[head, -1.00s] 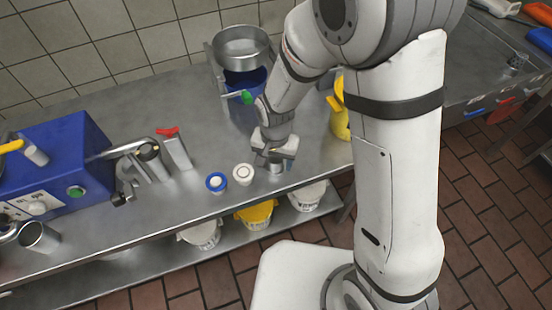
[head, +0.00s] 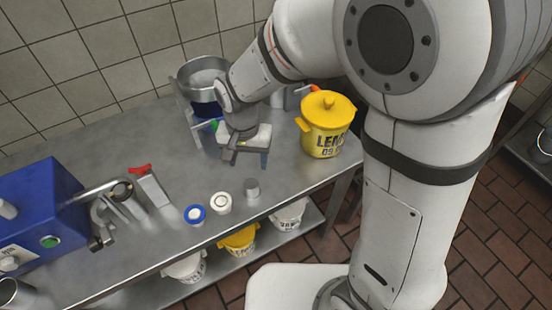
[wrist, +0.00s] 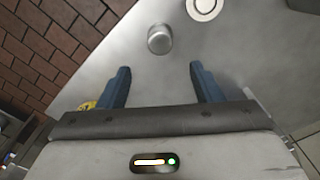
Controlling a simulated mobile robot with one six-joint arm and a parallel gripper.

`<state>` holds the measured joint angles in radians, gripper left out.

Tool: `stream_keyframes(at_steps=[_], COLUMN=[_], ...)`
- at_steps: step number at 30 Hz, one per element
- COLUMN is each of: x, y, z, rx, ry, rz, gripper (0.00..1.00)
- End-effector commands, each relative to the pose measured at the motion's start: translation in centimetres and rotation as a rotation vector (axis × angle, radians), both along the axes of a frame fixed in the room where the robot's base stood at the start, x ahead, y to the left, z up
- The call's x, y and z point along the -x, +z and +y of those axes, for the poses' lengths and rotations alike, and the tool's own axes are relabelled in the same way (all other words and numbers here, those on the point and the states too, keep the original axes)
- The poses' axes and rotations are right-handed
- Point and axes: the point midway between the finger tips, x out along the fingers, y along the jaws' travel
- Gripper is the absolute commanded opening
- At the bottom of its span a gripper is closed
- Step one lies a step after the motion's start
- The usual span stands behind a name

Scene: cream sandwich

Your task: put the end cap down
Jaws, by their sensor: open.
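The end cap, a small silver metal cylinder (head: 252,188), stands on the steel table near its front edge. It also shows in the wrist view (wrist: 160,40), just beyond the fingertips and apart from them. My gripper (head: 248,161) is open and empty, behind the cap in the head view, with clear space between them. In the wrist view its two blue fingers (wrist: 160,72) are spread wide with nothing between them.
A white round piece (head: 221,203) and a blue-rimmed one (head: 195,214) sit left of the cap. A yellow lidded tub (head: 328,125) stands to the right, a steel pot (head: 204,80) behind, and a blue machine (head: 45,215) at left.

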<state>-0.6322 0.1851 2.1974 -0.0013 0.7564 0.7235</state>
Motion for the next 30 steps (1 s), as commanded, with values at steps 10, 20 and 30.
stream_keyframes(at_steps=[10,20,30], x=[-0.5,4.0,7.4], y=[3.1,9.5,10.5], z=[-5.0,-19.3,-23.4], rx=[-0.022,-0.018,0.012], ry=[0.004,0.056,0.092], rz=[-0.038,-0.168,-0.212], gripper=[0.59,0.59,0.59])
